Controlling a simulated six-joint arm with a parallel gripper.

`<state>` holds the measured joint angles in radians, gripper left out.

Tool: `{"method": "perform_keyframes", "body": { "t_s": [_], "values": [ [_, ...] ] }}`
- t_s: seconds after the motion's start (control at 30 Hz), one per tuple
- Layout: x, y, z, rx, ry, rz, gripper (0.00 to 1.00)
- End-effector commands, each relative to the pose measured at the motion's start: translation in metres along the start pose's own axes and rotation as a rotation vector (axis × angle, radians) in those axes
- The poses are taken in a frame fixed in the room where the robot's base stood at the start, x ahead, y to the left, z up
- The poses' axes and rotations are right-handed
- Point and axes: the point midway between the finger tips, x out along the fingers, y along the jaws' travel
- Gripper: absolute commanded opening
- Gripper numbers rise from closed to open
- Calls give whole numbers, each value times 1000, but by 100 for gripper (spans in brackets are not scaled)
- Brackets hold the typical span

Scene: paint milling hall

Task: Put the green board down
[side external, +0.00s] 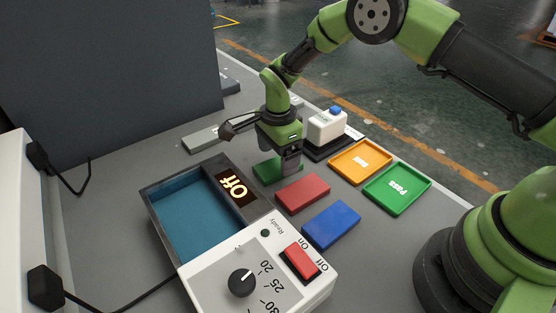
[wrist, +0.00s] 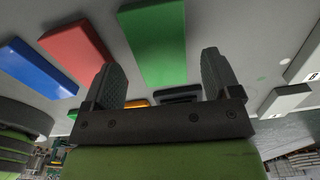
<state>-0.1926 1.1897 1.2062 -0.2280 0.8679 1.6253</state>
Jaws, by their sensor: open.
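The green board (side external: 267,171) lies flat on the grey table, in line with the red board (side external: 303,194) and the blue board (side external: 332,224). My gripper (side external: 288,167) is low over the green board and hides part of it in the side view. In the wrist view my gripper (wrist: 163,65) is open, with one finger on each side of the green board (wrist: 154,42) and gaps between. The red board (wrist: 77,52) and the blue board (wrist: 38,68) lie to its left there. I cannot tell the exact height of the fingertips above the table.
A blue-lined bath (side external: 186,220) with a lit "Off" display and a control box (side external: 262,270) stand in front. A grey panel (side external: 110,75) rises behind.

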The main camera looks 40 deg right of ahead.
Motion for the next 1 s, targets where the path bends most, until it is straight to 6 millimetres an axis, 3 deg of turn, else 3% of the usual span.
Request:
{"method": "perform_keyframes", "body": {
  "t_s": [0.1, 0.3, 0.67, 0.73, 0.87, 1.0],
  "values": [
    [-26, 1, -5, 3, -1, -4, 83],
    [-61, 1, -5, 1, -1, -3, 83],
    [-78, 2, -6, -5, -2, -2, 83],
    [-88, 3, -7, -29, -9, -17, 83],
    [-133, 11, -14, -142, -34, -76, 83],
    [-195, 38, -26, -337, -58, -175, 83]
  ]
}}
